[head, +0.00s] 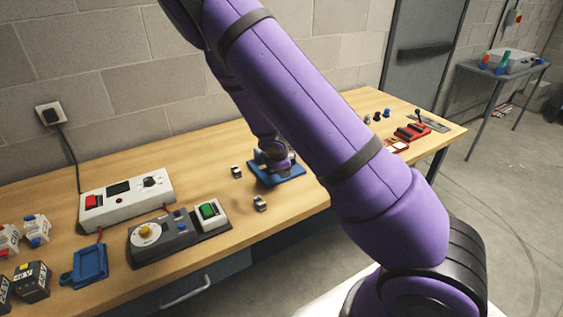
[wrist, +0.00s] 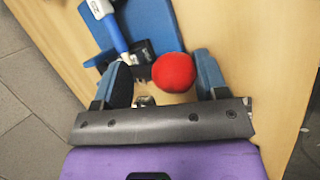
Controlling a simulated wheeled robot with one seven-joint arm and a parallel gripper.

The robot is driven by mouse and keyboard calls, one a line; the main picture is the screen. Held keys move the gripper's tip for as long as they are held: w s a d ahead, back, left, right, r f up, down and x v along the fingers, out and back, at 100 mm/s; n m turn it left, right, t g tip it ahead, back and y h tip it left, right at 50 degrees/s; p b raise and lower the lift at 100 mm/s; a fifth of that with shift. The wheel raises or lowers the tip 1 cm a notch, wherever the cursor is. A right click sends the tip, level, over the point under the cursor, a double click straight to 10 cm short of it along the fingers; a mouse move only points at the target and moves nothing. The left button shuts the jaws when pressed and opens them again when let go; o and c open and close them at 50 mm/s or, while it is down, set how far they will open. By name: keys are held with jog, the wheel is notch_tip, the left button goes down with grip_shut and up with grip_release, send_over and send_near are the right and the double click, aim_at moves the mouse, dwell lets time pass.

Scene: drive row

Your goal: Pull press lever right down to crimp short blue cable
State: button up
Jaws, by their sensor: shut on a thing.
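The press has a blue base plate (head: 291,178) on the bench in the head view, and my arm and wrist cover most of it. The plate also shows in the wrist view (wrist: 150,22). The lever's round red knob (wrist: 173,72) is between the two blue fingers of my gripper (wrist: 163,80), which is shut on the lever. The crimp point and lever shaft are largely hidden.
Small metal clips (head: 260,203) lie near the press. A grey tester (head: 178,237), a white box with a red switch (head: 127,197) and a blue tray (head: 85,265) are to the left. Red parts (head: 411,132) lie to the right. The bench's front edge is close.

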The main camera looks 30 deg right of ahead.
jog(key=shift+s+d+f+m+t, duration=0.1)
jog(key=shift+f+m+t, duration=0.05)
jog(key=shift+f+t, duration=0.7)
jog(key=shift+d+f+m+t, duration=0.1)
jog(key=shift+f+m+t, duration=0.05)
jog(key=shift+f+t, duration=0.7)
jog(key=shift+f, duration=0.35)
jog(key=shift+s+a+f, duration=0.1)
jog(key=shift+s+f, duration=0.1)
jog(key=shift+c, duration=0.2)
jog(key=o, duration=0.7)
jog(key=shift+f, duration=0.1)
jog(key=v, duration=1.1)
jog(key=shift+w, duration=0.25)
